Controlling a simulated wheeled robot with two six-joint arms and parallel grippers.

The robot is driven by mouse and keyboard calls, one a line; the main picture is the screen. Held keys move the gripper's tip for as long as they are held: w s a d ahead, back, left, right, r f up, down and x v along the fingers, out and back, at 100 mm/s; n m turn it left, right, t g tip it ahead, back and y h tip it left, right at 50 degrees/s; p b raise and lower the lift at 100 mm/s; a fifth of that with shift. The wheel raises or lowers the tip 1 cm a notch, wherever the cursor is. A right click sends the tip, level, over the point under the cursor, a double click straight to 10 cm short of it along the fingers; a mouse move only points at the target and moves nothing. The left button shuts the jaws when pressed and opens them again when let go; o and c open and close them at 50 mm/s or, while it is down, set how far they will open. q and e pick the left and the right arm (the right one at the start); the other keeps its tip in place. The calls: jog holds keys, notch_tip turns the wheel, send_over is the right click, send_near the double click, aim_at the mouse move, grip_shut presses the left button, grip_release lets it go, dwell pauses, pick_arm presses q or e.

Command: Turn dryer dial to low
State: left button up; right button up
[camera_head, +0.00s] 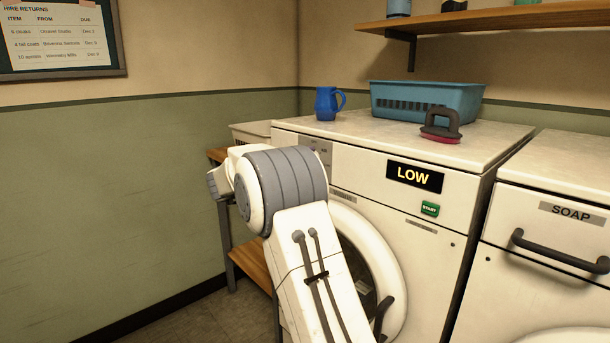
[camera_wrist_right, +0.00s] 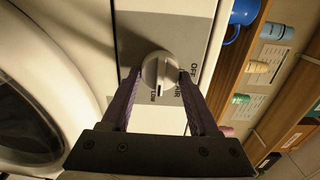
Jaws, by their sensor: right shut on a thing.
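A dark mark at the dial's lower edge is on the side of the word LOW. My right gripper (camera_wrist_right: 159,76) has its two dark fingers on either side of the dial, shut on it. In the head view my right arm hides the dial and that gripper. My left gripper is not in view.
A blue mug (camera_head: 327,104), a teal basket (camera_head: 425,101) and a dark-handled brush-like item (camera_head: 441,127) stand on the machine top. A green START button (camera_head: 430,209) is below the display. A soap drawer handle (camera_head: 560,252) juts out at the right.

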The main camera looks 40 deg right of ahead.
jog(key=shift+f+m+b, duration=0.15)
jog(key=shift+m+b, duration=0.65)
jog(key=o, duration=1.4)
jog(key=shift+c, duration=0.2)
jog(key=a+p, duration=0.1)
jog(key=a, duration=0.9)
jog(key=shift+s+a, duration=0.3)
jog(key=shift+s, duration=0.1)
